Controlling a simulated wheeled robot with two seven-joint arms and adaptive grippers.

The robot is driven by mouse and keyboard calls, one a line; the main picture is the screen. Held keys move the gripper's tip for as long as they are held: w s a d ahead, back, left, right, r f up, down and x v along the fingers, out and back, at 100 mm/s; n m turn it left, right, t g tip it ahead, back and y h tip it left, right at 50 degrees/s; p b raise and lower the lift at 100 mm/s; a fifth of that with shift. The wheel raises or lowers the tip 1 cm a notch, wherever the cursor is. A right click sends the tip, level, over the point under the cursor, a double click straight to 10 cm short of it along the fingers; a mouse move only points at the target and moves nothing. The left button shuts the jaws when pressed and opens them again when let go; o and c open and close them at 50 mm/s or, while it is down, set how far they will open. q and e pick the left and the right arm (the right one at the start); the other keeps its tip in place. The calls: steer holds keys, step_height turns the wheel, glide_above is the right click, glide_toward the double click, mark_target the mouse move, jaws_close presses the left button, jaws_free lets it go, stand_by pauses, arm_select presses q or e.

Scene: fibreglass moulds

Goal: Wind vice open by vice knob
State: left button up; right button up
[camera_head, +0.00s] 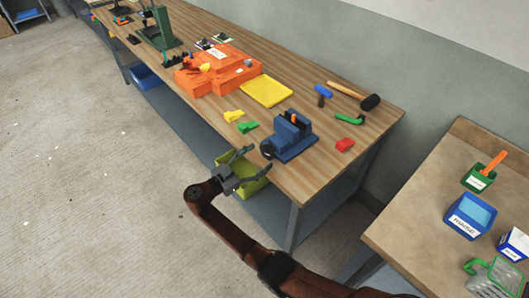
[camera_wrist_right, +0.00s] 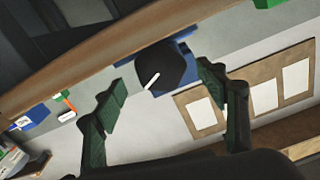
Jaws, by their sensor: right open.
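The blue vice (camera_head: 293,146) stands at the front edge of the long wooden bench, with a small orange piece (camera_head: 294,118) at its jaws. Its dark round vice knob (camera_head: 267,150) faces the aisle, off the bench edge. In the right wrist view the knob (camera_wrist_right: 160,62) has a white mark and lies ahead, between the fingers in the picture. My right gripper (camera_head: 257,161) is open and empty, just in front of the knob, with a finger to either side; contact cannot be told. My left gripper is not in view.
A yellow-green bin (camera_head: 236,179) is below. A second table (camera_head: 420,213) with labelled bins stands right.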

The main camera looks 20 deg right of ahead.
mark_target(265, 153)
steer(key=shift+x, duration=2.1)
steer(key=shift+c, duration=0.3)
steer(key=c, duration=1.1)
